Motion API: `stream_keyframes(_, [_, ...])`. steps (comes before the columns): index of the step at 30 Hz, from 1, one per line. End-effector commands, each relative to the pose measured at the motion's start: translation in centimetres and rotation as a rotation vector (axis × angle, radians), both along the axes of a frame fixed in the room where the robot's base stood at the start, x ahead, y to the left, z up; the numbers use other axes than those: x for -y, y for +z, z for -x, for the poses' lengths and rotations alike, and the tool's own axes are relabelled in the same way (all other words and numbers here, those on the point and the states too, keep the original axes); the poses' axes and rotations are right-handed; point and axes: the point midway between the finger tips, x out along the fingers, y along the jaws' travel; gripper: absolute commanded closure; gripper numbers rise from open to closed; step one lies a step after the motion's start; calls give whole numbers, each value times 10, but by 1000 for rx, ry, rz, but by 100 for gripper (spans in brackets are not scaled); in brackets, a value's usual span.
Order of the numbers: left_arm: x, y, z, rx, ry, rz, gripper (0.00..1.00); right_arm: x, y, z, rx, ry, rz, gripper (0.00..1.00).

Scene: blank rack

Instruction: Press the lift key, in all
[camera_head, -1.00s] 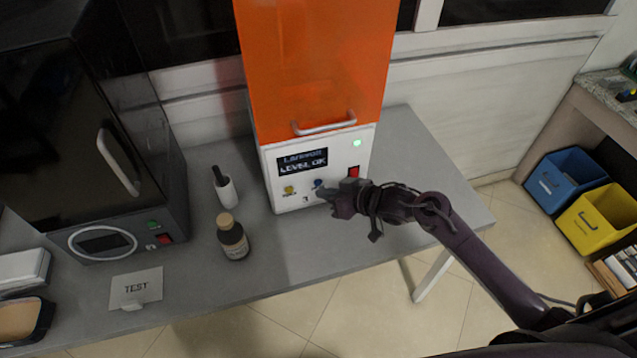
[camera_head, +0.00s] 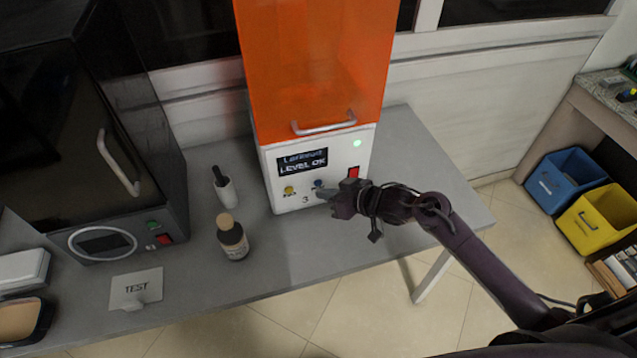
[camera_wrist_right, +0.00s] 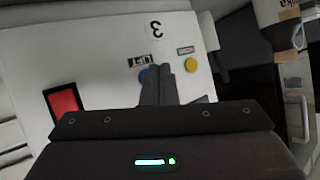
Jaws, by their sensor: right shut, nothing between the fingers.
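The white front panel (camera_head: 285,202) of the orange-hooded machine carries a blue key (camera_head: 318,183) and a yellow key (camera_head: 289,190). In the right wrist view the blue key (camera_wrist_right: 145,75) has a label reading LIFT beside it, upside down. The yellow key (camera_wrist_right: 190,64) sits to its right. My right gripper (camera_head: 321,193) is shut and empty, its fingertips just below the blue key in the head view. In the right wrist view the fingertips (camera_wrist_right: 158,70) partly cover the blue key; whether they touch it I cannot tell. My left gripper is not in view.
The panel also has a screen (camera_head: 302,162) reading LEVEL OK, a green light (camera_head: 357,143) and a red switch (camera_head: 353,172). A dark bottle (camera_head: 233,240), a white bottle (camera_head: 225,190) and a TEST card (camera_head: 136,288) are on the table. A black oven (camera_head: 80,150) stands left.

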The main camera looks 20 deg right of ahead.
Motion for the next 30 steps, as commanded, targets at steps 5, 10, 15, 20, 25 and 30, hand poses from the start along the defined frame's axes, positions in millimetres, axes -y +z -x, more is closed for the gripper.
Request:
stream_keyframes(5, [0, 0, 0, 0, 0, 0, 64, 0, 0, 0, 0, 0, 0, 100])
stream_keyframes(10, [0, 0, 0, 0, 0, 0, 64, 0, 0, 0, 0, 0, 0, 100])
stream_keyframes(15, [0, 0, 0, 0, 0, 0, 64, 0, 0, 0, 0, 0, 0, 100])
stream_keyframes(20, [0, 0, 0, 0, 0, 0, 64, 0, 0, -1, 0, 0, 0, 100])
stream_keyframes(25, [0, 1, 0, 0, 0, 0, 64, 0, 1, -7, 0, -1, 1, 100])
stream_keyframes(30, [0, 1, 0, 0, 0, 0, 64, 0, 0, -9, 0, 0, 0, 100])
